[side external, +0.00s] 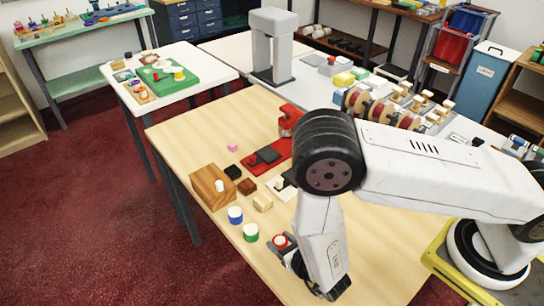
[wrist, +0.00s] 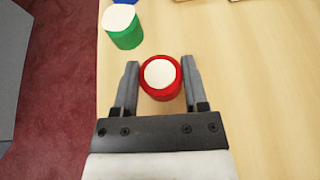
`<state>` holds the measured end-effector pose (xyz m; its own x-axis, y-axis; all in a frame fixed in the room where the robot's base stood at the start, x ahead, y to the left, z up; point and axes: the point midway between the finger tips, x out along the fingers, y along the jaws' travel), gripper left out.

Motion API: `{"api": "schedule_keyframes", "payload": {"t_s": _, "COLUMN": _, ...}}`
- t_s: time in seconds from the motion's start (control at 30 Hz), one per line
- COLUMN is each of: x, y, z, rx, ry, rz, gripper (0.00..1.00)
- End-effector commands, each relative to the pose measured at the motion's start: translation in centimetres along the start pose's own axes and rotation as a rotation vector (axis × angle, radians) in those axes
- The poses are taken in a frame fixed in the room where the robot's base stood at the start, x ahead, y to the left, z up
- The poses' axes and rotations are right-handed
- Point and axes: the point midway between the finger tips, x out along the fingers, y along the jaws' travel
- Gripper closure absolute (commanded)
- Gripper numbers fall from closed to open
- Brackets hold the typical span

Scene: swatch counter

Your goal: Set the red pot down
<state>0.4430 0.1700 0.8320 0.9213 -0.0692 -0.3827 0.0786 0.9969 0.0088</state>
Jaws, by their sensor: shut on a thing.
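The red pot (wrist: 161,95) is a short red cylinder with a white top. It sits between the two fingers of my gripper (wrist: 160,66) in the wrist view, and my gripper is shut on it. In the side external view the red pot (side external: 281,241) is upright at the near left edge of the wooden table (side external: 375,262). My gripper (side external: 288,252) partly hides it there. I cannot tell whether its base touches the table. A green pot (wrist: 125,38) with a white top stands apart from it, farther along the edge.
A blue pot (side external: 235,214) stands beyond the green pot (side external: 251,233). A wooden block (side external: 212,187), small dark and tan blocks and a red stand (side external: 290,122) are farther back. Bare table lies right of the red pot in the wrist view.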

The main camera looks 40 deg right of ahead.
Motion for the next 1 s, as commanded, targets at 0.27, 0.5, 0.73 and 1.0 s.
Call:
{"api": "schedule_keyframes", "payload": {"t_s": 0.27, "x": 0.1, "y": 0.0, "z": -0.3, "rx": 0.000, "ry": 0.000, "rz": 0.000, "gripper": 0.28}}
{"api": "schedule_keyframes", "payload": {"t_s": 0.5, "x": 0.1, "y": 0.0, "z": -0.2, "rx": 0.000, "ry": 0.000, "rz": 0.000, "gripper": 0.08}}
{"api": "schedule_keyframes", "payload": {"t_s": 0.73, "x": 0.1, "y": 0.0, "z": -0.1, "rx": 0.000, "ry": 0.000, "rz": 0.000, "gripper": 0.08}}
{"api": "schedule_keyframes", "payload": {"t_s": 1.0, "x": -1.4, "y": 0.1, "z": 0.0, "rx": -0.001, "ry": 0.001, "rz": 0.002, "gripper": 0.08}}
